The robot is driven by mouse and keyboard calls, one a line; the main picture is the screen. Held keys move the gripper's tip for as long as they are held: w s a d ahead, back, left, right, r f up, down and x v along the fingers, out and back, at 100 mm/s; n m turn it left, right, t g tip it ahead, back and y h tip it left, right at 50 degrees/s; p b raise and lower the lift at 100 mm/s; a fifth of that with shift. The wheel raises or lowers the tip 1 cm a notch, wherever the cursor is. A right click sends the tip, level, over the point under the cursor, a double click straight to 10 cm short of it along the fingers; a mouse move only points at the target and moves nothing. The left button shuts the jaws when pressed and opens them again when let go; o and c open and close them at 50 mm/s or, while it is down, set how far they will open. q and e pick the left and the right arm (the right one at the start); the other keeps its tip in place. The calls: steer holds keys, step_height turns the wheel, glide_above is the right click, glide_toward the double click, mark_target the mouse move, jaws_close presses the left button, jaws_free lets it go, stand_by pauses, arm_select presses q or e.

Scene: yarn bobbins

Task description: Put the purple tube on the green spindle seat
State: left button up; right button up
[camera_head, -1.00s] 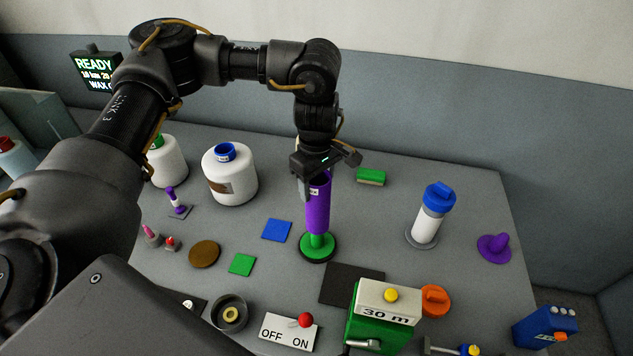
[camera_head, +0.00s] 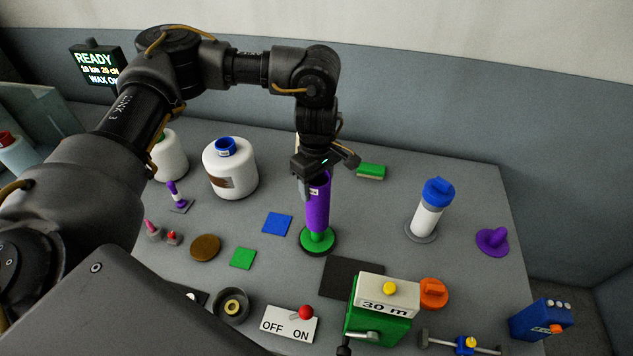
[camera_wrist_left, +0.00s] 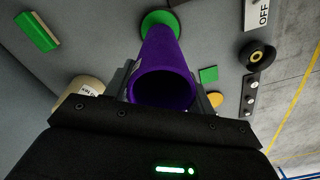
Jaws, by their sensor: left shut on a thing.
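The purple tube (camera_head: 318,208) stands upright in the head view, with its lower end at the green spindle seat (camera_head: 318,240), whose green collar and round base show beneath it. My left gripper (camera_head: 312,184) is shut on the tube near its top. In the left wrist view the tube's open mouth (camera_wrist_left: 165,88) faces the camera, and the green seat (camera_wrist_left: 158,20) shows behind its far end. I cannot tell how far the spindle reaches inside the tube. My right gripper is not in view.
White bottles (camera_head: 232,172) stand behind left. A white tube with a blue cap (camera_head: 430,208) and a purple cone (camera_head: 492,240) stand to the right. A green box marked 30 m (camera_head: 380,318) and an OFF/ON switch (camera_head: 288,325) are in front. A dark mat (camera_head: 350,275) lies nearby.

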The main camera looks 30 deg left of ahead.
arm_select(q)
steer(key=shift+f+b, duration=2.35)
steer(key=shift+f, duration=1.1)
steer(key=o, duration=1.4)
step_height(320, 180, up, 11)
steer(key=b, duration=0.2)
steer(key=shift+f, duration=0.1)
